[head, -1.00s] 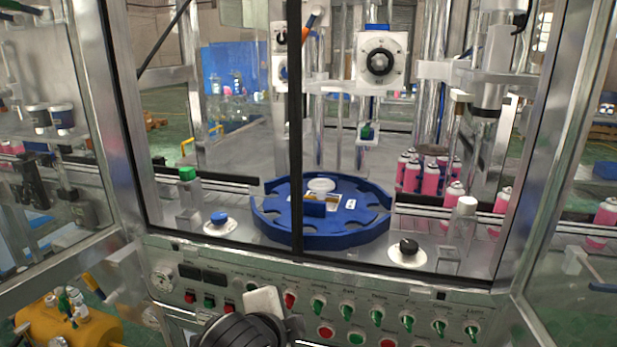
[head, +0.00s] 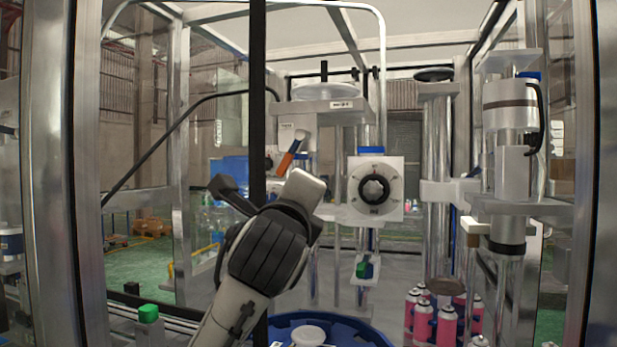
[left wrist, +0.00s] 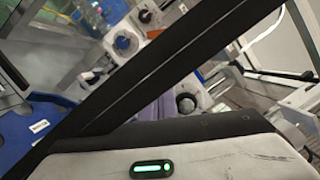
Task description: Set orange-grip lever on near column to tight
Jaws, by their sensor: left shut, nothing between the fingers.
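The orange-grip lever (head: 287,160) sits on the near column, tilted with its pale end up and to the right, above and left of the black dial (head: 374,189). My left gripper (head: 304,187) reaches up from below, just under the lever in the head view. The fingertips are not clear there, and I cannot tell whether it touches the lever. It is shut with nothing held. In the left wrist view a pale body with a green light fills the bottom edge, and a black dial (left wrist: 186,103) shows beyond it. My right gripper is not in view.
A black upright bar (head: 258,100) runs behind my left gripper, at the machine's front. A blue turntable (head: 365,332) is below. Several pink cans (head: 446,325) stand at right. A green-capped post (head: 148,313) stands at lower left.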

